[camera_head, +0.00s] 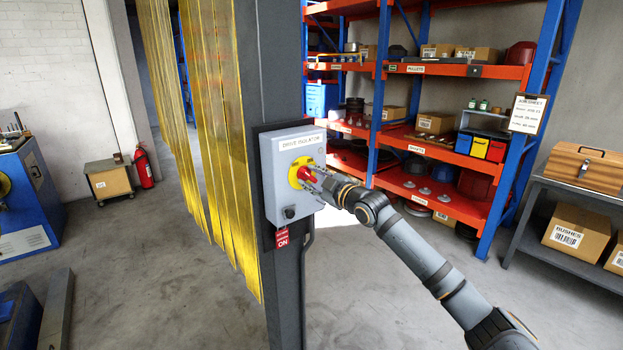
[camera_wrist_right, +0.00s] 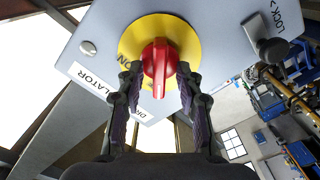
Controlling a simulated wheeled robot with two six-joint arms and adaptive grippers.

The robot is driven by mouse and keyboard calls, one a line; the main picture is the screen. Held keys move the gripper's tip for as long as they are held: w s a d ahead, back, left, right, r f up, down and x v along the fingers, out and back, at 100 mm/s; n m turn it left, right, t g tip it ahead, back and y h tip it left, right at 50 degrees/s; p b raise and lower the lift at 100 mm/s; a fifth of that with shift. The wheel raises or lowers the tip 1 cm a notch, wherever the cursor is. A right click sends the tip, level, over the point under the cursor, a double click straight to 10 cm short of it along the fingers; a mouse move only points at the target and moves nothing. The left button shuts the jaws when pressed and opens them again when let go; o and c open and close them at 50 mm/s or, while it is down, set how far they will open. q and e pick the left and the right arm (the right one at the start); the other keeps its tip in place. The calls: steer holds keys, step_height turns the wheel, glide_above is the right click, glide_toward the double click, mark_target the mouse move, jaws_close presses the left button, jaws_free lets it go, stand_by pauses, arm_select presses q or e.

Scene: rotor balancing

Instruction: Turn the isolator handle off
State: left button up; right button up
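The grey drive isolator box (camera_head: 283,197) is mounted on a dark steel column. Its red handle (camera_head: 307,173) sits on a yellow disc (camera_head: 294,177). In the right wrist view the red handle (camera_wrist_right: 159,68) points down the picture, and "ON" is printed on the yellow disc (camera_wrist_right: 128,42). My right gripper (camera_head: 318,178) is at the front of the box. In the wrist view its two fingers (camera_wrist_right: 160,78) are apart, one on each side of the handle, tips very close to it. I cannot tell whether they touch it. My left gripper is not in view.
Yellow strip curtains (camera_head: 225,150) hang left of the column (camera_head: 265,60). Orange and blue shelving (camera_head: 440,70) stands behind my right arm. The floor in front is clear.

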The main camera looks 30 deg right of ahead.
steer(key=shift+r, duration=0.3)
step_height(320, 180, up, 10)
steer(key=shift+f, duration=0.25)
